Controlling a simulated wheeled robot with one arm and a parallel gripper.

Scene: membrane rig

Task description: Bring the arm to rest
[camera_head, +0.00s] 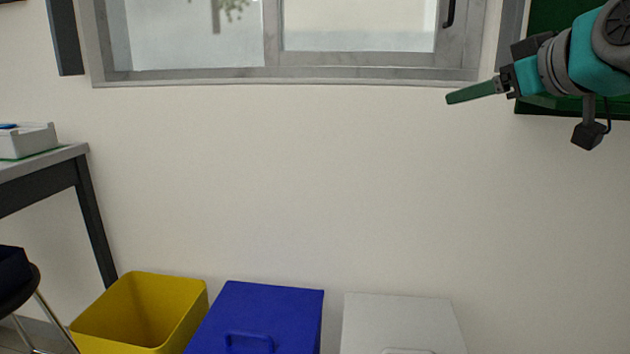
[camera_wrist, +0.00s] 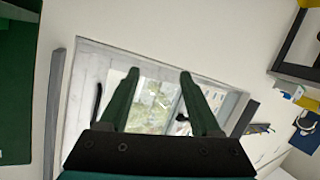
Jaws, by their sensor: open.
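My gripper (camera_head: 472,92) shows at the upper right of the head view, at the end of my teal and grey arm. It points left, high in front of the wall. In the wrist view my gripper (camera_wrist: 159,75) has its two green fingers spread apart. Nothing is between the fingers; the window lies beyond them. In the head view one finger hides the other.
A window (camera_head: 272,76) is in the wall behind. A green board (camera_head: 556,106) is behind my arm. Below stand a yellow bin (camera_head: 180,310), a blue bin (camera_head: 265,310) and a white bin (camera_head: 400,320). A table (camera_head: 62,165) is at the left.

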